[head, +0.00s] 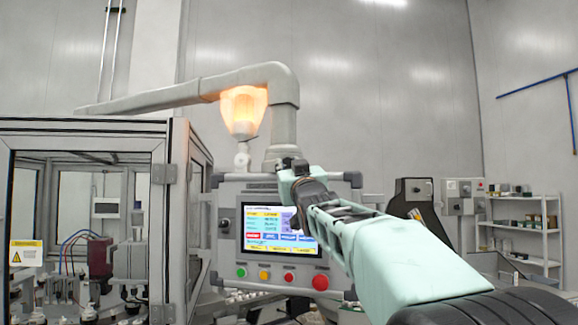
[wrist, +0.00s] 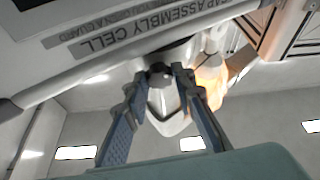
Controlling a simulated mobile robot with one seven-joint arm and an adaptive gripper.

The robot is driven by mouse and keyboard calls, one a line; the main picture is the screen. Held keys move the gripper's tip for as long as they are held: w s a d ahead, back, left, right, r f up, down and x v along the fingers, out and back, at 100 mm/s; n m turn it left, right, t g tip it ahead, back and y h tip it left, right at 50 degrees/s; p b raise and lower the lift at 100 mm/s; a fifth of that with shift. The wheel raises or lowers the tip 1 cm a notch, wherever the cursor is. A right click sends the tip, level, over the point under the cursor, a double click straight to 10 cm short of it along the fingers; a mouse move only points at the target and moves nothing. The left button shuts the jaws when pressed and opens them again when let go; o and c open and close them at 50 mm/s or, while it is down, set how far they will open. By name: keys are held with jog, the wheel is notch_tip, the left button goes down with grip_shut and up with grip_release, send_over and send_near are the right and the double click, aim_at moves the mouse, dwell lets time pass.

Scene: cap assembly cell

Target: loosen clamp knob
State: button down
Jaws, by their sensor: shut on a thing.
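The dark round clamp knob (wrist: 159,72) shows in the wrist view at the top centre, by the underside of the panel's mount. My gripper (wrist: 159,80) has its two blue-grey fingers closed on the knob from both sides. In the head view my gripper (head: 290,164) reaches to the top edge of the control panel (head: 342,188), just below the grey support arm (head: 281,122). The knob cannot be made out there; my gripper and arm cover that spot.
The panel's screen (head: 262,228) and buttons lie below. A glazed machine enclosure (head: 168,175) stands at the left. Shelves (head: 531,222) stand far right. The space above my arm is free.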

jog(key=shift+d+r+n, duration=0.15)
jog(key=shift+n, duration=0.45)
jog(key=shift+n+y+p, duration=0.3)
jog(key=shift+y, duration=0.1)
jog(key=c, duration=1.6)
grip_release()
jog(key=shift+s, duration=0.1)
jog(key=v, duration=0.7)
jog(key=shift+s, duration=0.2)
